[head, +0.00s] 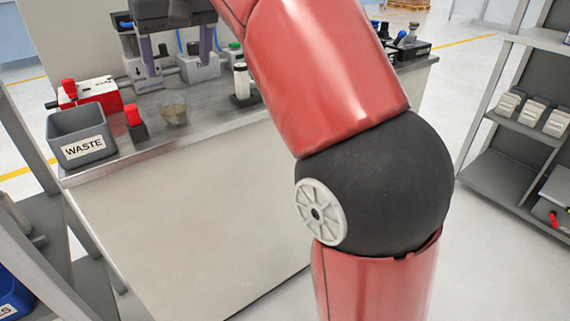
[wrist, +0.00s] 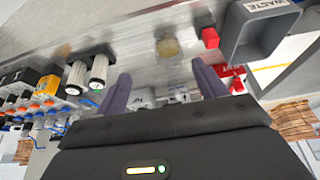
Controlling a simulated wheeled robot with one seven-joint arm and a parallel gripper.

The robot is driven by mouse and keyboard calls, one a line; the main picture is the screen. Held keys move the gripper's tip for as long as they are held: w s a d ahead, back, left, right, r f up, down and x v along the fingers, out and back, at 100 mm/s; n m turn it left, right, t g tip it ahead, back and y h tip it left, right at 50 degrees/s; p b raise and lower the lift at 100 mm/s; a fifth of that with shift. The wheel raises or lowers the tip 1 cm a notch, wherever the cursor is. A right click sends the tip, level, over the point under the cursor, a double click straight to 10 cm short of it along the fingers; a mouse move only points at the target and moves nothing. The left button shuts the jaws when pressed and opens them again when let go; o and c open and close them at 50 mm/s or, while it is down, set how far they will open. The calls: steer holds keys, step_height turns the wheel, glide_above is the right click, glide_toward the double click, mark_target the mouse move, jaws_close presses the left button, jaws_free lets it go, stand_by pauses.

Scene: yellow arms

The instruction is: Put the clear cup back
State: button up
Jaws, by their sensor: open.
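The clear cup (head: 173,110) stands on the grey bench top near its front edge, with a yellowish-brown tint low in it. It also shows in the wrist view (wrist: 168,47), beyond the fingertips and roughly between their lines. My gripper (head: 178,74) hangs over the bench, behind and above the cup in the head view. Its two purple-grey fingers stand wide apart with nothing between them, as the wrist view (wrist: 160,70) also shows. The cup is apart from both fingers. The exact height of the fingertips above the bench is hard to tell.
A grey WASTE bin (head: 82,137) stands at the bench's left corner. A red-capped block (head: 136,124) is just left of the cup, and a red device (head: 92,94) is behind the bin. A white-tubed holder (head: 241,82) stands right of the cup. Bench front near the cup is clear.

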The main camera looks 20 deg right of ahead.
steer(key=s+d+f+m, duration=0.1)
steer(key=s+d+f, duration=0.3)
steer(key=s+f, duration=0.3)
steer(key=s+d+f+m, duration=0.1)
steer(key=s+d+f, duration=0.3)
steer(key=s+f, duration=0.3)
steer(key=s+d+f+m+t+h, duration=0.1)
steer(key=s+d+f, duration=0.3)
steer(key=f, duration=0.9)
steer(key=s, duration=0.3)
steer(key=shift+s+d+f, duration=0.15)
steer(key=shift+d+f, duration=0.15)
steer(key=shift+d, duration=0.1)
